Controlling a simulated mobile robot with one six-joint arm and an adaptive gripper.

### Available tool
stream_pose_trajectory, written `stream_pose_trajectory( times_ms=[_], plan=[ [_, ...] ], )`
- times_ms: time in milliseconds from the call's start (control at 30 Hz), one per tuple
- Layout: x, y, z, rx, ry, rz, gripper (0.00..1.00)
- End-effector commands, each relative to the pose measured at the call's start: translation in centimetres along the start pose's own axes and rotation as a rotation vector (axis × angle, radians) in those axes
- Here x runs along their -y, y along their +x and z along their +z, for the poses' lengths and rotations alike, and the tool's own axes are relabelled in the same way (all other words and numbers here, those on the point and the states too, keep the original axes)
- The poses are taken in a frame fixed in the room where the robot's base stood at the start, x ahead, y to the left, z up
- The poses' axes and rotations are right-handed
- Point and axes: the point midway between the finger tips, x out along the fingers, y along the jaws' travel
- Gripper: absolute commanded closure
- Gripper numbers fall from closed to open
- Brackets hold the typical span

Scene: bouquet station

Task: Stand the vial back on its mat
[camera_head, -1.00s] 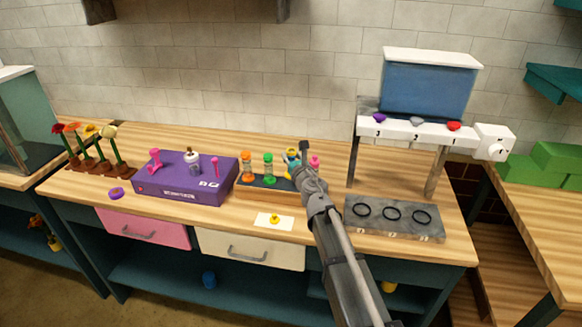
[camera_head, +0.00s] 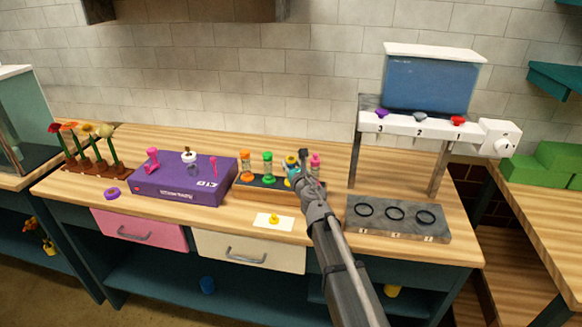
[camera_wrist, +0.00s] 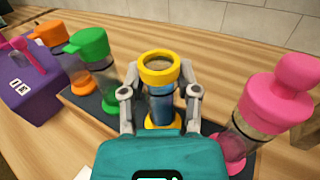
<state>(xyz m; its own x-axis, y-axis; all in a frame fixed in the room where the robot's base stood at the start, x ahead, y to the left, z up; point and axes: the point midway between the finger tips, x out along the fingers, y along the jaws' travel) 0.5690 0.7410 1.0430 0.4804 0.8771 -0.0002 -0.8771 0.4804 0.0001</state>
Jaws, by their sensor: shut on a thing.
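My gripper (camera_wrist: 159,78) is shut on the vial (camera_wrist: 160,108), with one finger on each side below its rim. The vial has a yellow rim and base and blue contents, and its top is open. It stands upright between the green-capped vial (camera_wrist: 92,50) and the pink-capped vial (camera_wrist: 265,105). The dark mat (camera_wrist: 92,102) lies beneath this row; I cannot tell whether the held vial's base touches it. In the head view my gripper (camera_head: 302,168) partly hides the vial (camera_head: 290,163).
An orange-capped vial (camera_head: 245,162) stands at the row's left end. A purple box (camera_head: 165,190) is left, a grey ring block (camera_head: 390,228) right, below a dispenser stand (camera_head: 420,128).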

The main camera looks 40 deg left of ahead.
Motion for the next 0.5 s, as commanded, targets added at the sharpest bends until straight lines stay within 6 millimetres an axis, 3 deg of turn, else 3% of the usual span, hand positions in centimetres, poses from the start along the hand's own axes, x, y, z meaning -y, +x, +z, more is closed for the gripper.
stream_pose_trajectory(
  times_ms=[333,367,500],
  plan=[
    [0.0,0.0,-0.31,0.0,0.0,0.0,1.0],
    [0.0,0.0,-0.3,0.0,0.0,0.0,0.57],
    [0.01,0.0,-0.21,0.0,0.0,0.0,0.31]
  ],
)
